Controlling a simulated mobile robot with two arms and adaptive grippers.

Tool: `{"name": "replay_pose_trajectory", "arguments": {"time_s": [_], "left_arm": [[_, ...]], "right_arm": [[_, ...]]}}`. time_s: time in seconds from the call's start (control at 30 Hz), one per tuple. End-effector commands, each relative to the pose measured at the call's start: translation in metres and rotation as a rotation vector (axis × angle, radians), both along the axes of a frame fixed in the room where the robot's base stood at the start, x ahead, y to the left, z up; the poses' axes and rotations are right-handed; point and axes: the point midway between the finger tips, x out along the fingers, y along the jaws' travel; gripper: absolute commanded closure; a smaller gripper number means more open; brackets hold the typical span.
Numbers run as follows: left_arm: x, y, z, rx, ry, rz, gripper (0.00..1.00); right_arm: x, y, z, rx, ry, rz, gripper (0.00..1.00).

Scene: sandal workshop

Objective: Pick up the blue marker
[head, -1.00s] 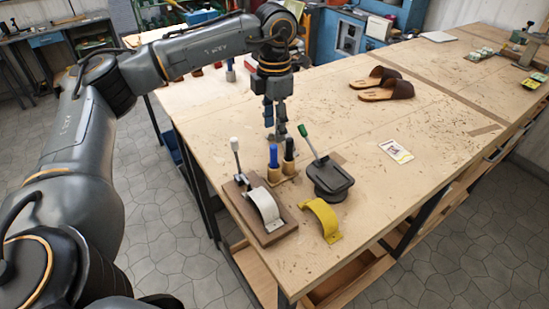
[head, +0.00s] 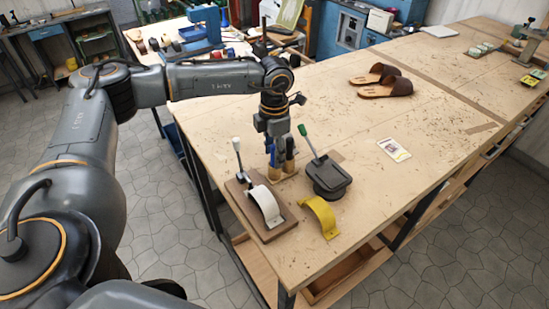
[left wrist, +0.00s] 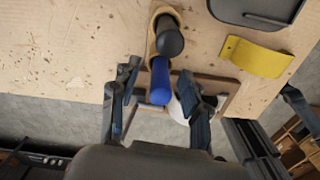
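The blue marker (left wrist: 160,80) stands in a small wooden holder (left wrist: 163,14) beside a black marker (left wrist: 169,42). In the head view the blue marker (head: 272,157) is partly hidden by my gripper. My left gripper (head: 277,152) points down at the holder on the bench. In the left wrist view its two fingers (left wrist: 158,101) are apart, one on each side of the blue marker. Gaps show between the fingers and the marker, so the gripper looks open. The black marker (head: 290,149) is close to the fingers in the head view. My right gripper is not visible.
Sandals (head: 385,85) and a card (head: 394,149) lie farther right, with clear bench between.

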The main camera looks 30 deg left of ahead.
Motion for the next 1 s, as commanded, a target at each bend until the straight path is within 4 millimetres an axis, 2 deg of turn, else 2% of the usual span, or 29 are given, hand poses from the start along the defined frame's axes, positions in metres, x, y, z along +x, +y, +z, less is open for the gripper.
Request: {"name": "replay_pose_trajectory", "arguments": {"time_s": [0.03,0.2,0.5,0.6,0.67,1.0], "left_arm": [[0.000,0.000,0.000,0.000,0.000,0.000,0.64],[0.000,0.000,0.000,0.000,0.000,0.000,0.99],[0.000,0.000,0.001,-0.001,-0.001,0.000,0.99],[0.001,0.000,0.007,-0.001,-0.002,0.000,0.99],[0.001,-0.001,0.014,-0.002,-0.003,0.000,0.99],[0.001,-0.001,0.079,-0.002,-0.003,-0.001,0.99]], "right_arm": [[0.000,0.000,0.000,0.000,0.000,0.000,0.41],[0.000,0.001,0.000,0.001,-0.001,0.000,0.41],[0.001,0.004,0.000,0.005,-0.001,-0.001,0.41],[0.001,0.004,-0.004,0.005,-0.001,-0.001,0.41],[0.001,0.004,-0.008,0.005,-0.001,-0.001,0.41],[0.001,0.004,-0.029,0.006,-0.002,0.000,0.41]]}}
